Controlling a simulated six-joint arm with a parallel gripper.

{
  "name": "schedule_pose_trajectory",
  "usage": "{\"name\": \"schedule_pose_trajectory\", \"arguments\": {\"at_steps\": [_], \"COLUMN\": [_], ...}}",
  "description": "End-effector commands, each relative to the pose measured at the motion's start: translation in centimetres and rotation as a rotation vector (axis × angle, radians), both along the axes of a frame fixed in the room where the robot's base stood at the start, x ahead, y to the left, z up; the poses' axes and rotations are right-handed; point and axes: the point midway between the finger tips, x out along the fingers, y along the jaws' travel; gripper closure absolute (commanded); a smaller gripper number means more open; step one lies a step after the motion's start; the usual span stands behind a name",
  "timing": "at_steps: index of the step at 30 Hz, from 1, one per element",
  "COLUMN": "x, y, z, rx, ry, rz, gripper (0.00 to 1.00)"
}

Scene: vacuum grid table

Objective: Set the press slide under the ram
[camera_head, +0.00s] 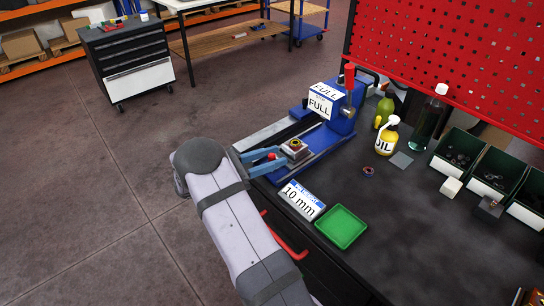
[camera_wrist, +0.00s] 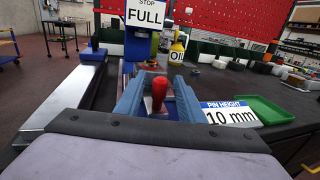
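The blue press (camera_head: 340,118) stands at the table's left edge, with a red lever (camera_head: 349,80) and "FULL" signs (camera_head: 320,105). The press slide (camera_head: 295,149) sits on the blue base in front of the press body, out toward my arm. It carries a brass-coloured round part. Its red knob (camera_wrist: 157,92) points toward me. My gripper (camera_head: 264,160) has blue fingers, one on each side of the red knob, which also shows in the head view (camera_head: 271,156). The fingers look open, with a gap around the knob. The ram's lower end is hard to make out.
A "10 mm" pin height sign (camera_head: 301,199) and a green tray (camera_head: 342,227) lie right of the press base. A yellow oil bottle (camera_head: 387,138), a small ring-like part (camera_head: 368,171) and dark bins (camera_head: 495,168) are further right. The middle of the dark tabletop is mostly clear.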

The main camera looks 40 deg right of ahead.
Motion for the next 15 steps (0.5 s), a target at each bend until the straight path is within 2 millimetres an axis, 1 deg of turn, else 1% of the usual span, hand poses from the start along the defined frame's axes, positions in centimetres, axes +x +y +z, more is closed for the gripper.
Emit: {"name": "schedule_pose_trajectory", "arguments": {"at_steps": [4,5,6,8,9,15], "x": [-0.01,-0.01,-0.01,-0.01,0.00,-0.01], "y": [0.00,0.00,0.01,0.01,0.02,-0.20], "z": [-0.03,-0.03,-0.03,-0.03,-0.02,-0.03], "rx": [0.000,0.000,0.000,0.000,0.000,0.000], "ry": [0.000,0.000,0.000,0.000,0.000,0.000], "rz": [0.000,0.000,0.000,0.000,0.000,-0.001], "gripper": [0.65,0.67,0.77,0.91,1.00,1.00]}}
